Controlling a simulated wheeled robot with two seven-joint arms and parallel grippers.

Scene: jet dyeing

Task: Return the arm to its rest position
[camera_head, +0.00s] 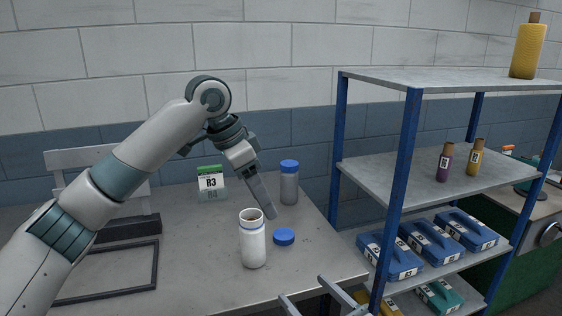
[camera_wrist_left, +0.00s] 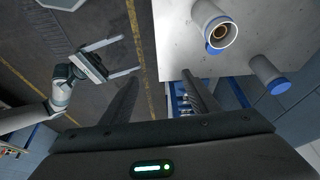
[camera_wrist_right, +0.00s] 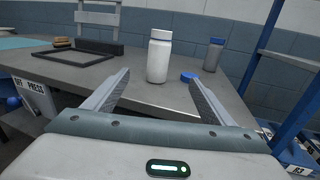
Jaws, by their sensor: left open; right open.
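My left arm reaches over the grey table from the left in the head view. Its gripper (camera_head: 268,210) points down beside the uncapped white bottle (camera_head: 252,238), apart from it. In the left wrist view its jaws (camera_wrist_left: 160,88) are open and empty, with the bottle (camera_wrist_left: 216,28) beyond them. My right gripper (camera_head: 318,296) shows at the bottom edge of the head view. In the right wrist view its jaws (camera_wrist_right: 157,92) are open and empty, and the upright bottle (camera_wrist_right: 158,56) stands beyond them. A blue cap (camera_head: 284,236) lies on the table beside the bottle.
A grey bottle with a blue cap (camera_head: 289,182) and a green-topped B3 box (camera_head: 211,183) stand at the table's back. A black frame (camera_head: 156,262) lies at the left. A blue-posted shelf rack (camera_head: 402,132) with bottles and blue boxes stands right of the table.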

